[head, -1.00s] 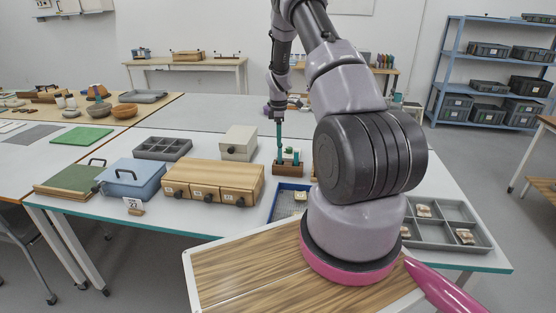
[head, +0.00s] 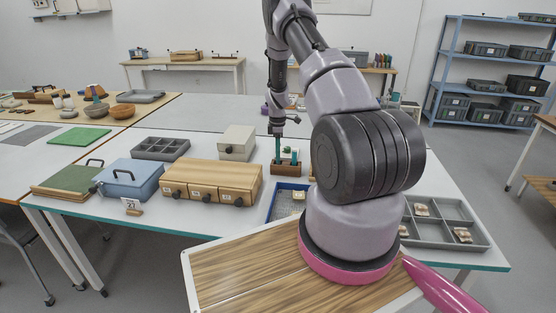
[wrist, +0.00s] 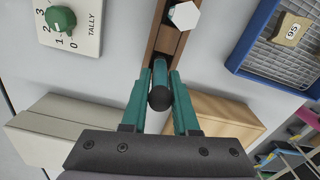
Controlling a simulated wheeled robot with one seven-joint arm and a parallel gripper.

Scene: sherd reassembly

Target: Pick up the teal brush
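The teal brush (wrist: 160,72) stands upright in a brown wooden rack (wrist: 168,38); its dark round end points up toward the wrist camera. My gripper (wrist: 161,80) has two teal fingers, one on each side of the brush, with what looks like a narrow gap to it. No firm hold shows. In the head view my gripper (head: 277,150) is low over the rack (head: 286,168), and its teal fingers blend with the brush there. The brush's lower end is hidden in the rack.
A white hexagonal-topped item (wrist: 184,15) stands in the rack near the brush. A blue tray (head: 285,205) lies in front, and a wooden drawer box (head: 212,180) is to the left. A pale box (head: 238,143) stands close behind. A grey divided tray (head: 445,235) is at right.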

